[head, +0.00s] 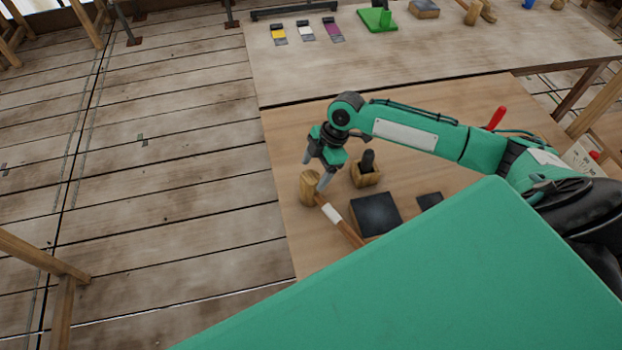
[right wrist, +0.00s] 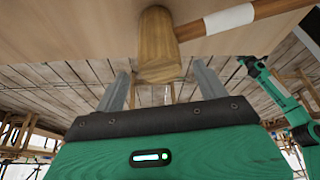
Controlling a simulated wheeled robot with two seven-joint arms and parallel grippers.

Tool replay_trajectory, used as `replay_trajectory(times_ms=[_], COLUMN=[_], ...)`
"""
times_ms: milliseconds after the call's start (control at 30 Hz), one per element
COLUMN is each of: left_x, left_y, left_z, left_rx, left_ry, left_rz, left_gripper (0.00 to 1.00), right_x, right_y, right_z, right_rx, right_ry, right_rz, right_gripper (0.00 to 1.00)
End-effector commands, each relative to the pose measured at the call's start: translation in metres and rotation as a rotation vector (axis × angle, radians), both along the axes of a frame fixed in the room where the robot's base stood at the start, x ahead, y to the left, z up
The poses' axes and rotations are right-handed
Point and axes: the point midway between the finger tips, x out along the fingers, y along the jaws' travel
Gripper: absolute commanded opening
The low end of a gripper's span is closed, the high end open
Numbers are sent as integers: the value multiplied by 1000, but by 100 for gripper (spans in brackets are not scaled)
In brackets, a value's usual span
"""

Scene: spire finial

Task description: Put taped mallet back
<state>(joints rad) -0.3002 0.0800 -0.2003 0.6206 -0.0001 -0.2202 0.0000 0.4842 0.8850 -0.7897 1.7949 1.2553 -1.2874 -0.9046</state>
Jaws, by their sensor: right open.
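The mallet (head: 310,188) has a light wooden head and a brown handle with a white tape band (head: 332,213). It lies near the left edge of the near table, its handle running to the lower right and partly hidden by a green part of mine. My right gripper (head: 315,174) is open at the mallet head. In the right wrist view the mallet head (right wrist: 157,45) sits between and just beyond the spread fingers (right wrist: 162,82), with visible gaps on both sides. The taped handle (right wrist: 230,19) runs off to the right there. My left gripper is not seen.
A wooden holder (head: 366,176) with a dark object in it stands right of the gripper. A dark square block (head: 376,213) lies close beside the handle, and a smaller dark pad (head: 429,202) further right. The far table (head: 420,50) carries colored swatches and a green stand (head: 377,19).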

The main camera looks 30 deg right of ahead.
Motion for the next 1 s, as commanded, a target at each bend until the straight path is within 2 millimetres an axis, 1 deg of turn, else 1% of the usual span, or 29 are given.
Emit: replay_trajectory(times_ms=[33,100,300,400,600,1000], left_x=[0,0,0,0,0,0], left_y=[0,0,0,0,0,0], left_z=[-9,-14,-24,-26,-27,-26], left_rx=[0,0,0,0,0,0], left_ry=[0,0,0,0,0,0], left_rz=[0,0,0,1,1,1], left_gripper=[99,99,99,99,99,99], right_x=[0,0,-1,-1,-2,-2], right_y=[-5,-12,-25,-28,-31,-31], right_z=[7,22,56,66,75,74], right_rx=[-2,-3,-2,-1,-1,0], right_ry=[-4,-5,-2,-1,1,1], right_rz=[2,1,0,1,0,0], right_gripper=[73,73,73,73,73,73])
